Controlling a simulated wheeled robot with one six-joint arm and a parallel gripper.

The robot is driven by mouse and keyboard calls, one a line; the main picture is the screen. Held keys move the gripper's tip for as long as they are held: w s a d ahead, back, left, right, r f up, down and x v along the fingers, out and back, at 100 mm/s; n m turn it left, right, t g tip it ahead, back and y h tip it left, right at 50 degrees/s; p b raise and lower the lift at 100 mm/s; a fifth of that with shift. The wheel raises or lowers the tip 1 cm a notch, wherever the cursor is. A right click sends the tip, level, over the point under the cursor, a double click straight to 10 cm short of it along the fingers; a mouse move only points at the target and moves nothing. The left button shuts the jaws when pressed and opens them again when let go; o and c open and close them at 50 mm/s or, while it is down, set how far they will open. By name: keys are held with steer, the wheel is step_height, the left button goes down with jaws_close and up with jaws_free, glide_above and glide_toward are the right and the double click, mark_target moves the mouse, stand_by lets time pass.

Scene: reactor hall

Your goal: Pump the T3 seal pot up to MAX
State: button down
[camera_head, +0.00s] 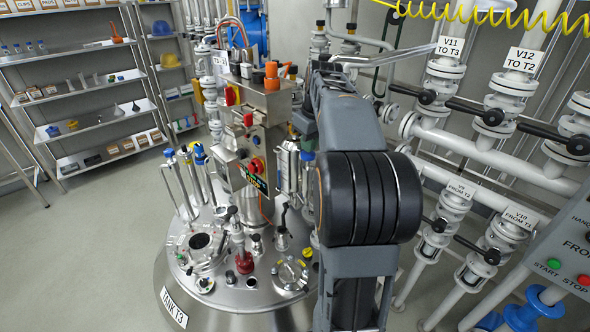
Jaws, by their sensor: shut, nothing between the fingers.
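Tank T3 (235,312) is a steel vessel with a crowded round lid, low in the middle of the head view, labelled "TANK T3". A slim upright metal cylinder (289,168) stands at the back right of the lid, beside my arm. It may be the seal pot, but I cannot read any MAX mark or liquid level on it. No pump handle can be made out for certain. My arm's dark links rise through the middle right and cover part of the lid. My gripper cannot be seen in this view.
A control box (256,160) with red buttons stands over the lid. White pipes and labelled valves, such as V11 (443,75), fill the right side, with a start/stop panel (570,260) at the right edge. Shelves (85,90) stand at the left; the floor (85,235) before them is clear.

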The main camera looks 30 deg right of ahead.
steer(key=shift+f+b, duration=1.05)
steer(key=shift+f, duration=0.55)
steer(key=shift+r+p, duration=2.1)
steer(key=shift+r, duration=0.1)
steer(key=shift+f, duration=0.15)
steer(key=shift+f+b, duration=1.65)
steer(key=shift+f, duration=0.4)
steer(key=shift+r+p, duration=2)
steer(key=shift+r, duration=0.2)
steer(key=shift+f, duration=0.2)
